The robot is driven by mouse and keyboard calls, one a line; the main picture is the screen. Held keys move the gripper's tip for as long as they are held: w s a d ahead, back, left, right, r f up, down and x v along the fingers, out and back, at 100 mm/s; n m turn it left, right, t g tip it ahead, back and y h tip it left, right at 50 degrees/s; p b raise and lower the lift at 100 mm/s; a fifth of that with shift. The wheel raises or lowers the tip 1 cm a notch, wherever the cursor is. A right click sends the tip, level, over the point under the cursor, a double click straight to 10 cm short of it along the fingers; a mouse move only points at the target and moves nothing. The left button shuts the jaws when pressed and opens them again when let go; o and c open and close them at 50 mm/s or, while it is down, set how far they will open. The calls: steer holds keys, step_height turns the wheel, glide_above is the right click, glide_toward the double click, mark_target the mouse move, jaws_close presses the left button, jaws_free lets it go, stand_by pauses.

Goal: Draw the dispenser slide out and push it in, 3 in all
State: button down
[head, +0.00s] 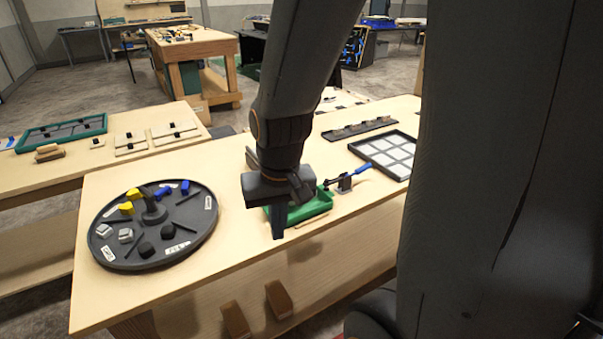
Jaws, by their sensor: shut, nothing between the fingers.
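My gripper (279,230) points down near the front edge of the wooden table. Its fingers are together, with nothing seen between them. They overlap the left part of a green tray (318,207) in the picture; I cannot tell whether they touch it. A small dark fixture with a blue-handled lever (352,174) stands just right of and behind the tray. I cannot make out the dispenser slide for certain; my gripper and wrist hide part of this area.
A round dark turntable (208,232) with yellow, blue, black and grey pieces is at the left. A dark rail (359,129) and a tray of pale squares (377,145) lie behind at the right. Bare tabletop (240,240) lies between turntable and gripper.

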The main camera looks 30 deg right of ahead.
steer(key=w+d+r+m+t+p, duration=0.1)
steer(key=w+d+r+m, duration=0.3)
steer(key=d+m, duration=0.85)
steer(key=w+d+r+m+t+p, duration=0.1)
steer(key=w+d+r+m+t, duration=0.3)
steer(key=m, duration=1.5)
steer(key=w+f+g, duration=0.2)
steer(key=w+f, duration=0.5)
steer(key=f, duration=0.3)
steer(key=shift+a+y, duration=0.3)
steer(key=shift+a, duration=0.1)
